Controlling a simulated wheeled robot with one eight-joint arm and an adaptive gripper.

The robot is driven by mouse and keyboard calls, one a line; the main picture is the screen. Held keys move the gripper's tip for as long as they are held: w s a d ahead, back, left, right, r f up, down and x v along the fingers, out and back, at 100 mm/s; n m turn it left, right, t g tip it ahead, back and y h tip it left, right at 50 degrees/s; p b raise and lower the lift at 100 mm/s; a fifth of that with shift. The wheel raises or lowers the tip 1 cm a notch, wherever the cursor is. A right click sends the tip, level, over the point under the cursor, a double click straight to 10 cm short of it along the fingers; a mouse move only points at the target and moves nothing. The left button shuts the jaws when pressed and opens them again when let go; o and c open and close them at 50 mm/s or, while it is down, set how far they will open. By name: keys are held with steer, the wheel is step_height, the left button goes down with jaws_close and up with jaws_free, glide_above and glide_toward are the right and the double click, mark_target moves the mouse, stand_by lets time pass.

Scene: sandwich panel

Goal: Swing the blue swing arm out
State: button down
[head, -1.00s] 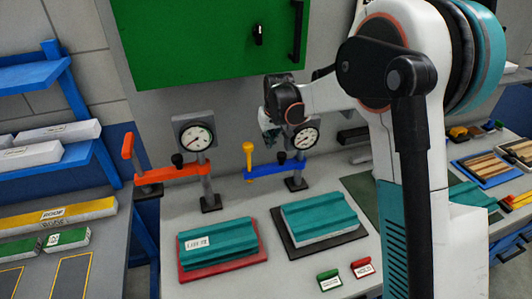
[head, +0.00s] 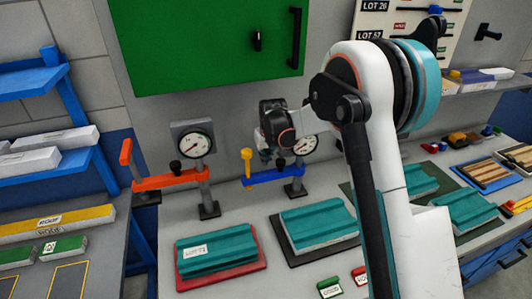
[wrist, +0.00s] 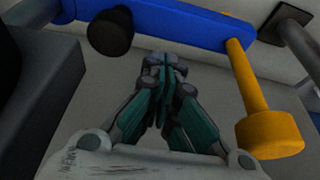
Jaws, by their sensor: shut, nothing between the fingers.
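The blue swing arm (head: 268,177) reaches left from a grey post under a round gauge, with an upright yellow handle (head: 247,166) at its free end. It crosses the top of the wrist view (wrist: 185,25), where the yellow handle (wrist: 263,120) is at right and a black knob (wrist: 110,32) at left. My gripper (wrist: 163,65) is shut and empty. Its tips point at the blue bar between knob and handle, very close to it; I cannot tell whether they touch. In the head view, my wrist partly hides the gripper (head: 268,155) beside the gauge.
An orange swing arm (head: 170,182) with its own gauge stands at left. Teal panels lie on a red mat (head: 260,268) and a black mat (head: 290,262) in front. A green cabinet panel (head: 200,50) hangs behind. My arm covers part of the bench at right.

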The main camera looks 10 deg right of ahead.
mark_target(265, 172)
steer(key=shift+x, duration=1.65)
steer(key=shift+s, duration=0.15)
steer(key=shift+s+n+y+b, duration=0.4)
steer(key=shift+s+n+b, duration=0.3)
steer(key=shift+s+n, duration=0.65)
steer(key=s+d+n+g+y+b, duration=0.2)
steer(key=s+d+n+g+b, duration=0.1)
steer(key=s+d+n, duration=0.8)
steer(key=shift+s+d+n+g+b, duration=0.35)
steer(key=shift+d+n+g, duration=0.3)
steer(key=shift+n, duration=1.1)
steer(key=shift+r, duration=0.1)
